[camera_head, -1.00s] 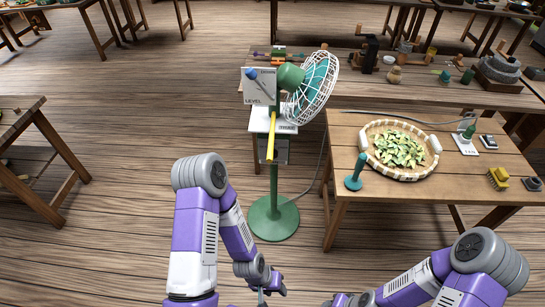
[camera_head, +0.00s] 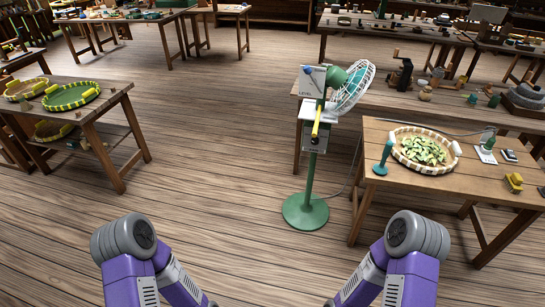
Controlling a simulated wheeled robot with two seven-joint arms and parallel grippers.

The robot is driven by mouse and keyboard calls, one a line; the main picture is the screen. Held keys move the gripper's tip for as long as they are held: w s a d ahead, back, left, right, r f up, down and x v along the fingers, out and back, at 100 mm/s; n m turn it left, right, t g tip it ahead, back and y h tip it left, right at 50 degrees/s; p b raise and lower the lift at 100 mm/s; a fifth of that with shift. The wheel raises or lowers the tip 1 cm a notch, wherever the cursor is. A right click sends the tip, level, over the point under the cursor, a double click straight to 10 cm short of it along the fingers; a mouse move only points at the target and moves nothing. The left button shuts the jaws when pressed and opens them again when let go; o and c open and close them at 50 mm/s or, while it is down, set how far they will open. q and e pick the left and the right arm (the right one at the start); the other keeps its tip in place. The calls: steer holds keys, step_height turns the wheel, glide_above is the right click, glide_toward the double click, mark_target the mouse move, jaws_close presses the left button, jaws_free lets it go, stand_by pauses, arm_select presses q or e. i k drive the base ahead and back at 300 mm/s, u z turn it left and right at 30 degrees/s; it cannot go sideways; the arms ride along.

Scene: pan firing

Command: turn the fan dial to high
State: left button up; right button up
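A green pedestal fan (camera_head: 350,87) with a white wire guard stands ahead on a round green base (camera_head: 305,212). A white panel (camera_head: 312,82) with a blue pointer (camera_head: 308,70) is fixed at the fan's left; it reads LEVEL. A yellow bar (camera_head: 317,122) sticks out below it. On the right table, a small white plate (camera_head: 484,156) with an upright green knob (camera_head: 489,143) seems to carry a fan label; its setting is too small to read. Both my arms are low at the bottom edge, well short of the fan and table. Neither gripper's fingers show.
A left table (camera_head: 120,93) holds trays. The floor between is clear.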

mark_target(315, 141)
steer(key=u, duration=0.9)
steer(key=i, duration=1.8)
steer(key=z, duration=1.2)
steer(key=i, duration=1.1)
steer(key=z, duration=0.35)
